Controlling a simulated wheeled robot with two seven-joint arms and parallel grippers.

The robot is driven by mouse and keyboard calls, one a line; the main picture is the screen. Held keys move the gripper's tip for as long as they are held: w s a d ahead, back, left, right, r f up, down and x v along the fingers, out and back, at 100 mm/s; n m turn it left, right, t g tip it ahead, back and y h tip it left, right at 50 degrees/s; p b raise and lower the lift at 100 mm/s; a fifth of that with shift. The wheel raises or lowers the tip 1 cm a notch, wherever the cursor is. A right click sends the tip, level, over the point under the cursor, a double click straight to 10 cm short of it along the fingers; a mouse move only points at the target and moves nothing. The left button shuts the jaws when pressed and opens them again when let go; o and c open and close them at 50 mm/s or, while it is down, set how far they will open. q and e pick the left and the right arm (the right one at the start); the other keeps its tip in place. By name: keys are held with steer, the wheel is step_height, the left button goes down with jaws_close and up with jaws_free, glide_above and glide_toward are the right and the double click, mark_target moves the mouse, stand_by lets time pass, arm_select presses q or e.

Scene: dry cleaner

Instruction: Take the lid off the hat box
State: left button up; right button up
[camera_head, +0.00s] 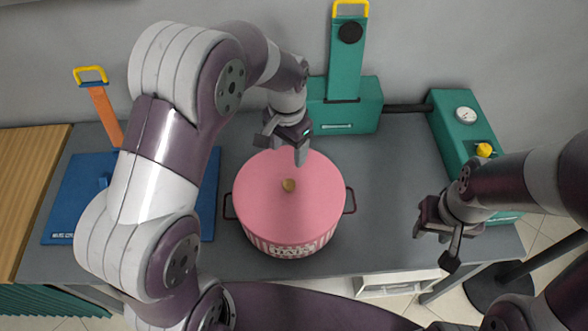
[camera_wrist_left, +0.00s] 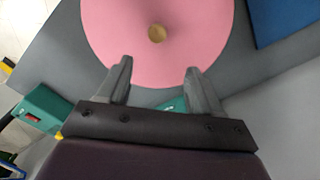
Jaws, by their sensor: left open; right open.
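A round pink hat box (camera_head: 290,242) with striped sides stands on the grey table. Its flat pink lid (camera_head: 262,196) is on top, with a small gold knob (camera_head: 288,185) at the centre. The lid (camera_wrist_left: 115,35) and the knob (camera_wrist_left: 157,33) also show in the left wrist view. My left gripper (camera_head: 284,150) is over the far edge of the lid, fingers apart and empty, behind the knob. In the left wrist view its open fingertips (camera_wrist_left: 158,68) point toward the knob. My right gripper (camera_head: 435,244) is open and empty, to the right of the box.
A blue board (camera_head: 75,190) with an orange upright (camera_head: 106,115) lies at the left, partly behind my left arm. A teal machine (camera_head: 345,115) stands behind the box. A teal unit with a gauge (camera_head: 450,130) is at the right. Grey table is bare between box and right unit.

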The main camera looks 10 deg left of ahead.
arm_select(q)
steer(key=s+f, duration=0.2)
steer(key=f, duration=0.1)
steer(key=shift+d+p, duration=0.2)
steer(key=shift+p, duration=0.2)
steer(key=p, duration=0.1)
glide_above(289, 183)
steer(key=f, duration=0.4)
steer(key=shift+w+a+f, duration=0.1)
steer(key=shift+w+a, duration=0.05)
steer(key=shift+a, duration=0.05)
steer(key=f, duration=0.1)
steer(key=f+p, duration=0.1)
steer(key=f, duration=0.1)
steer(key=shift+s+d, duration=0.2)
steer(key=shift+s+f, duration=0.1)
steer(key=shift+f, duration=0.5)
steer(key=shift+c, duration=0.6)
steer(key=c, duration=1)
steer(key=shift+c, duration=0.2)
arm_select(e)
steer(key=r, duration=0.1)
steer(key=s+r, duration=0.1)
steer(key=r, duration=0.1)
steer(key=shift+r, duration=0.15)
